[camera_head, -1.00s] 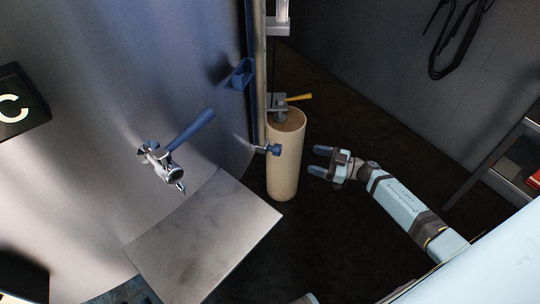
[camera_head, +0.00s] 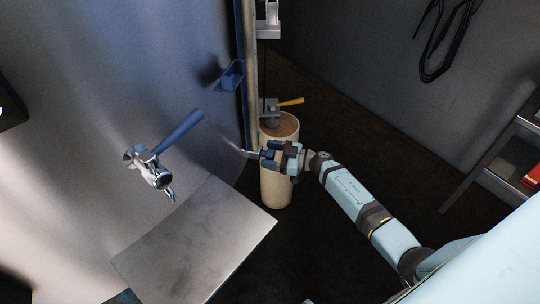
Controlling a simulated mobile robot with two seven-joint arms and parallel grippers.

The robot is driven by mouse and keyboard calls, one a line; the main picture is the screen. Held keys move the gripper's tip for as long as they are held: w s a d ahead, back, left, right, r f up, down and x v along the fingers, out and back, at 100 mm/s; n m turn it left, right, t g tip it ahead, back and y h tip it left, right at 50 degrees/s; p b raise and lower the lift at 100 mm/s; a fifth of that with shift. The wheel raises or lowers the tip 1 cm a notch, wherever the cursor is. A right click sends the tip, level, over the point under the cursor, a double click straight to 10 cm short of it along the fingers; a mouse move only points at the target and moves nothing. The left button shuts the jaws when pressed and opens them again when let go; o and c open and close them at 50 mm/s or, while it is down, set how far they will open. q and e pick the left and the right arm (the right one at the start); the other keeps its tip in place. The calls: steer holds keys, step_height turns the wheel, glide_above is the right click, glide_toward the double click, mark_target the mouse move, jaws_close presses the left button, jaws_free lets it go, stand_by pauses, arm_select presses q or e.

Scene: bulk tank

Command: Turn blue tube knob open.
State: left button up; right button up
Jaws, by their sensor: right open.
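The blue tube knob (camera_head: 263,154) sits at the foot of the vertical sight tube (camera_head: 250,90) on the metal tank's side, on a short metal stem. My right gripper (camera_head: 269,150) is at the knob, with its dark blue fingers open and reaching to either side of it. The fingers partly hide the knob, and I cannot tell whether they touch it. My left gripper is not in view.
A tan cylinder (camera_head: 276,185) stands just behind my right gripper, with a yellow-handled valve (camera_head: 290,102) above it. A blue-handled tap (camera_head: 178,132) sticks out of the tank to the left. A metal plate (camera_head: 195,240) lies below. A shelf (camera_head: 505,165) stands right.

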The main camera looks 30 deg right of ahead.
steer(key=shift+w+a, duration=0.1)
steer(key=shift+a, duration=0.05)
steer(key=c, duration=0.9)
